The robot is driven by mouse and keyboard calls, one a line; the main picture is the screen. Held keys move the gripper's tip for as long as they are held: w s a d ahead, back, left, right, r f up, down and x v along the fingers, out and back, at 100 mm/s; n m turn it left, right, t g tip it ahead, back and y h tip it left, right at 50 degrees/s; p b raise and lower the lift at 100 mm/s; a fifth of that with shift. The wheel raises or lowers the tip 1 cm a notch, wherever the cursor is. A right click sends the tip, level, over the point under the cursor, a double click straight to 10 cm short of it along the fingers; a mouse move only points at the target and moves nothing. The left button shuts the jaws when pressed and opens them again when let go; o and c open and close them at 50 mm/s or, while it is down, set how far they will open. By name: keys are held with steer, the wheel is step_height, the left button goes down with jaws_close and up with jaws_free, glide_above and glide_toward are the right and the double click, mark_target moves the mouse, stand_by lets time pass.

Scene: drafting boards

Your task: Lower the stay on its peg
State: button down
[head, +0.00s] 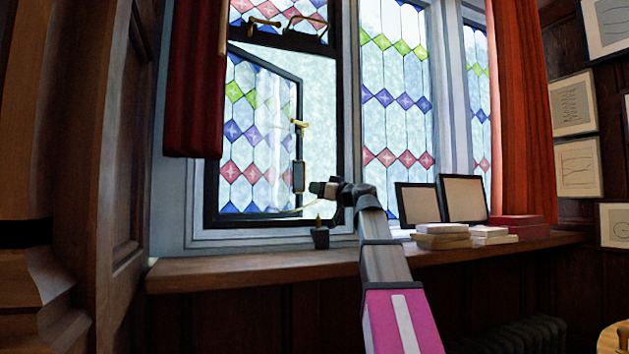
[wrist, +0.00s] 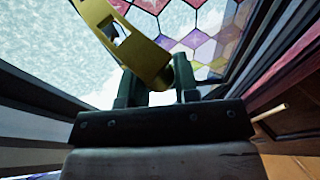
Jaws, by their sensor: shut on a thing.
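The brass stay (wrist: 132,45) is a flat bar with a hole, running from the upper left of the wrist view to between my fingers. My gripper (wrist: 158,88) is shut on its end. In the head view my gripper (head: 325,189) is in front of the open window's lower right part, above the sill. A thin brass strip (head: 298,211) beside it appears to be part of the stay. No peg can be made out clearly. A short pale yellowish rod (wrist: 270,113) shows at the right of the wrist view; I cannot tell whether it is the peg.
The leaded casement (head: 245,150) stands ajar in its dark frame. A small dark pot (head: 320,238) stands on the wooden sill (head: 225,270) below my gripper. Books (head: 442,240) and framed boards (head: 418,203) are to the right. The sill's left part is clear.

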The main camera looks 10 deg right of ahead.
steer(key=shift+s+d+f+t+y, duration=0.2)
steer(key=shift+f+t+y, duration=0.1)
steer(key=shift+f, duration=0.45)
steer(key=shift+s+d+f+t+y, duration=0.15)
steer(key=shift+f+t+y, duration=0.15)
steer(key=shift+f, duration=0.45)
steer(key=c, duration=0.9)
jaws_free()
steer(key=shift+c, duration=0.2)
steer(key=v, duration=0.7)
steer(key=shift+s+d, duration=0.15)
